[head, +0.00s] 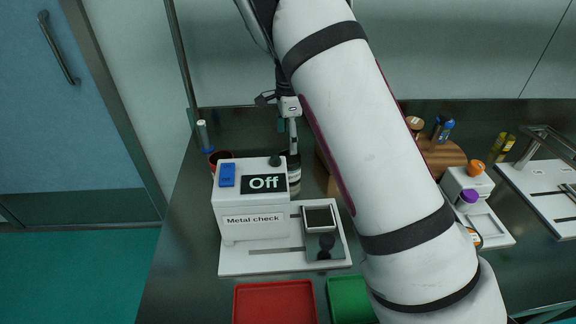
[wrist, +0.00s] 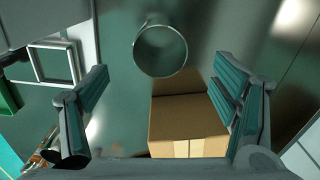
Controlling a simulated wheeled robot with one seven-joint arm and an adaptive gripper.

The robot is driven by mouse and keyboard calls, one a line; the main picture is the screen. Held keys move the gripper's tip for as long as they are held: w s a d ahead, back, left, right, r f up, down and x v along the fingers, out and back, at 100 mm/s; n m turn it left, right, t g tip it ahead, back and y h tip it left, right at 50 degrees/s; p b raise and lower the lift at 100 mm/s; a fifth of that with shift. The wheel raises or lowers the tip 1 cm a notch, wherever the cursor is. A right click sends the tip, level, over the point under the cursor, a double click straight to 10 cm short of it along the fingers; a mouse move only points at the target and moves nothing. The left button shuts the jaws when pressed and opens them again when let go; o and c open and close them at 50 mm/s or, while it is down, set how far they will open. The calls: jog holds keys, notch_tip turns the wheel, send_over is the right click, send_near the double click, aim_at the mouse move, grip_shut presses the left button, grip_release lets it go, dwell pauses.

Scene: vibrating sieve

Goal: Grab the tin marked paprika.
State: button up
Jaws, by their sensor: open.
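No label reading paprika is legible in either view, so I cannot tell which thing is that tin. In the wrist view, my gripper (wrist: 160,85) is open with nothing between its teal-padded fingers. A round thing with a thin bright rim (wrist: 160,51) stands beyond the fingertips, seen from above; its side marking is hidden. In the head view, my gripper (head: 288,132) points down behind the metal check machine. A dark cylinder with a pale band (head: 294,172) is partly hidden behind that machine, below my gripper.
A cardboard box (wrist: 188,128) lies near the right finger. The metal check machine (head: 252,222) reads Off. A dark red container (head: 217,156) stands behind it; red (head: 275,302) and green (head: 349,300) trays lie in front. Small containers stand on a wooden board (head: 444,156) at right.

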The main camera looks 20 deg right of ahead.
aim_at(290, 167)
notch_tip(290, 167, down, 12)
jog(key=shift+d+r, duration=0.15)
jog(key=c, duration=1.2)
